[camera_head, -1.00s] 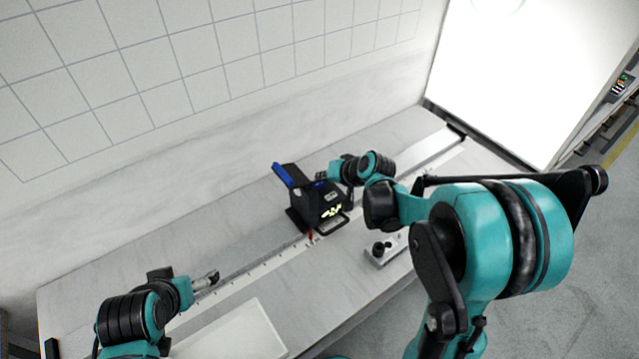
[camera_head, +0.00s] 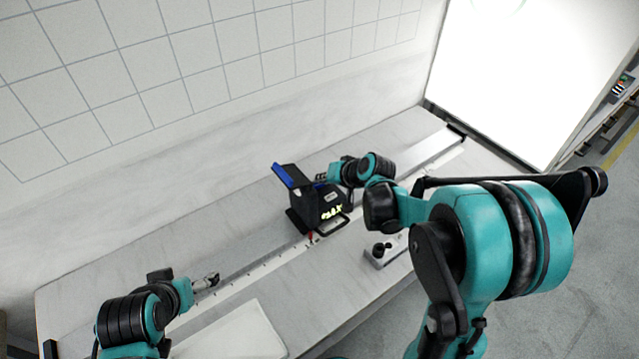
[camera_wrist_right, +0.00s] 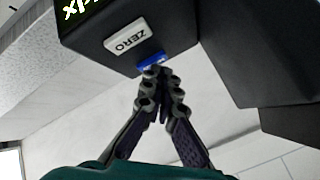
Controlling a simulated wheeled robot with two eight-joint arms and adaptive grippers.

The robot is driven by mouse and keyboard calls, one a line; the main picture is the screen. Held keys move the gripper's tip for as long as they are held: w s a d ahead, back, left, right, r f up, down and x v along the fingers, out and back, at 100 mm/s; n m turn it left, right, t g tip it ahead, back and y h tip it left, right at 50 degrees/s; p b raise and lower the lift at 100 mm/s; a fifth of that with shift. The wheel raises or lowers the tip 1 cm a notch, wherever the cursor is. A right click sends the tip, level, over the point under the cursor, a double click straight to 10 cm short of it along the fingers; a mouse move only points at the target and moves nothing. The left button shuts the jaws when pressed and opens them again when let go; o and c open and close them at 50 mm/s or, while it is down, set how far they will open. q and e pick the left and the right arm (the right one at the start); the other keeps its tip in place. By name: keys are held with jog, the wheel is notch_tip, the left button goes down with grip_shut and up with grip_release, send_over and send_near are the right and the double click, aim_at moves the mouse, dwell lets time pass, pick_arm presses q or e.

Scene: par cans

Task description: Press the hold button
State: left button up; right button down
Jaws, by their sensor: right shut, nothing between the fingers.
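A black device (camera_head: 313,208) with a lit yellow-green display (camera_head: 331,213) and a blue bar on its upper left edge stands on the bench. In the right wrist view its dark face carries a white button marked ZERO (camera_wrist_right: 129,37) and a blue button (camera_wrist_right: 151,62) beside it. No hold label is readable. My right gripper (camera_wrist_right: 157,72) is shut and empty, its fingertips right at the blue button; I cannot tell whether they press it. In the head view my right gripper (camera_head: 321,177) is at the device's upper right side. My left gripper (camera_head: 211,279) is over the bench, far left, apart from the device; its jaws are unclear.
A metal rail (camera_head: 246,264) runs along the bench. A small grey block with black knobs (camera_head: 384,250) sits right of the device. A white tray (camera_head: 240,333) lies at the front left. A tiled wall stands behind the bench.

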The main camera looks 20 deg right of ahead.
jog(key=shift+r+p, duration=0.35)
jog(key=shift+r, duration=0.3)
notch_tip(320, 180, up, 5)
jog(key=p, duration=0.4)
jog(key=shift+r, duration=0.1)
jog(key=n+h, duration=0.2)
send_near(322, 186)
jog(key=s+a+r, duration=0.3)
jog(key=s+r, duration=0.2)
jog(key=r, duration=0.2)
jog(key=s+d+f+n+g+h, duration=0.1)
jog(key=s+h, duration=0.1)
jog(key=s, duration=1.1)
jog(key=shift+s+n, duration=0.3)
jog(key=shift+n, duration=0.1)
